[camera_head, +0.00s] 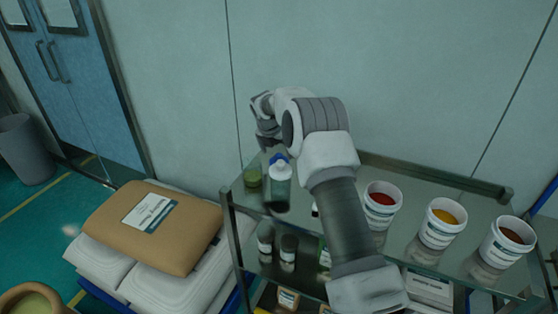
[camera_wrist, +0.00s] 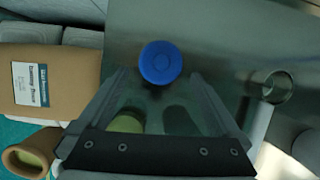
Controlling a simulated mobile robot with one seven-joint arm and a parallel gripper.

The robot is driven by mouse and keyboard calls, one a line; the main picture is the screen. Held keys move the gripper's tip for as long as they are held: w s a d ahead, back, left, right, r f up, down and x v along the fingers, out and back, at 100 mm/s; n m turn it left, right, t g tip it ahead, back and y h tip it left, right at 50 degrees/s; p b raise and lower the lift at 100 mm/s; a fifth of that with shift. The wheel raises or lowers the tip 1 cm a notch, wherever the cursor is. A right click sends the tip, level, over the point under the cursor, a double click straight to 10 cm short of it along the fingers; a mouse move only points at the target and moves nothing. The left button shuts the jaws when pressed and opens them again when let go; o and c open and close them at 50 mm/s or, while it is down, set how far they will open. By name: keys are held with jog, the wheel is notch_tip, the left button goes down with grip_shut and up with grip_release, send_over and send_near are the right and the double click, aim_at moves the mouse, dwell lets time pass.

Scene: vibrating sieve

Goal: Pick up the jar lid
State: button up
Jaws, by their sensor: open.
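The round blue lid (camera_wrist: 160,62) shows from above in the wrist view, between and just beyond my fingertips. In the head view the blue lid (camera_head: 277,158) sits at the top of a pale jar (camera_head: 280,184) on the metal shelf's left end. My gripper (camera_wrist: 160,75) is open, with a finger on each side and nothing held between them. In the head view my gripper (camera_head: 268,136) is above and behind the lid, partly hidden by my arm. I cannot tell the exact height gap.
A green-filled jar (camera_head: 253,177) stands close left of the pale jar. Tubs of red (camera_head: 381,205), yellow (camera_head: 442,223) and brown (camera_head: 507,242) powder line the right of the metal shelf (camera_head: 236,205). A brown sack (camera_head: 160,245) lies at left, below the top shelf.

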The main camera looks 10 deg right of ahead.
aim_at(278, 157)
jog(key=shift+p+x, duration=0.35)
jog(key=shift+x, duration=2.05)
jog(key=shift+s, duration=0.1)
jog(key=c, duration=1)
